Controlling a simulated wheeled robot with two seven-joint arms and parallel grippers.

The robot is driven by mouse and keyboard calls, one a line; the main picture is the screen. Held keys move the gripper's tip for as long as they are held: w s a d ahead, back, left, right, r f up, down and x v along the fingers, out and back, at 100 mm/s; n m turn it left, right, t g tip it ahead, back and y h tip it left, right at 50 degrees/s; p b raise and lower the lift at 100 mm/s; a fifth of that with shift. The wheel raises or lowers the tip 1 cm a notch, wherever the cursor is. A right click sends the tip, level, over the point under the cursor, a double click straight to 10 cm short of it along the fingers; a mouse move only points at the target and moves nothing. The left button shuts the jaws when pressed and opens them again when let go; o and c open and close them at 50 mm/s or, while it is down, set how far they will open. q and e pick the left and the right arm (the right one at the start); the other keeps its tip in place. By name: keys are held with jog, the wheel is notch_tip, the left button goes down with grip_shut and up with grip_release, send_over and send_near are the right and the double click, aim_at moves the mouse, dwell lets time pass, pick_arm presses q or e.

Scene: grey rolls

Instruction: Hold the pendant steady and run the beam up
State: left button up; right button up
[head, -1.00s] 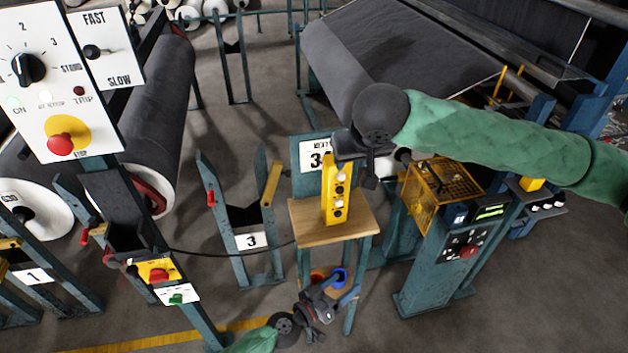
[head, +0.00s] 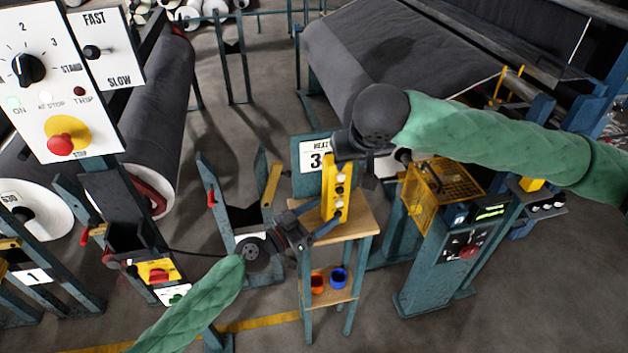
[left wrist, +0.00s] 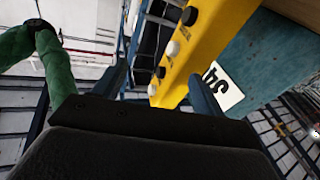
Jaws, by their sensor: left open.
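The yellow pendant (head: 337,195), with a column of black and white buttons, stands nearly upright over a small wooden-topped stand (head: 362,222). My right gripper (head: 345,155) is at the pendant's top; its fingertips are hidden, so I cannot tell if it grips. My left gripper (head: 316,222) is open at the pendant's lower left. In the left wrist view the pendant (left wrist: 205,40) shows its buttons beyond and between the spread fingers (left wrist: 160,85). Large dark grey rolls lie at left (head: 165,100) and upper right (head: 370,50); I cannot tell which is the beam.
A numbered sign (head: 314,155) stands behind the pendant. Orange (head: 317,283) and blue (head: 339,278) cups sit on the stand's lower shelf. A control post (head: 450,265) with a yellow cage is at right, a control panel (head: 95,150) at left. A dark cable runs toward the stand.

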aim_at(324, 179)
pick_arm(q)
jog(key=w+m+g, duration=0.1)
jog(key=w+a+f+m+g, duration=0.1)
jog(key=w+f+m, duration=0.1)
jog(key=shift+w+a+f+g, duration=0.15)
jog(key=shift+a+f+g, duration=0.1)
jog(key=shift+a+g, duration=0.15)
jog(key=w+r, duration=0.1)
jog(key=r, duration=0.1)
jog(key=r+m+g+h, duration=0.1)
jog(key=r, duration=0.2)
jog(key=w+r+m+g, duration=0.1)
jog(key=r, duration=0.2)
jog(key=shift+w+r, duration=0.2)
jog(key=shift+w, duration=0.15)
jog(key=shift+x, duration=3.9)
jog(key=shift+s+d+r, duration=0.1)
jog(key=shift+s+r, duration=0.05)
jog(key=shift+s, duration=0.05)
jog(key=c, duration=1.5)
pick_arm(e)
grip_shut()
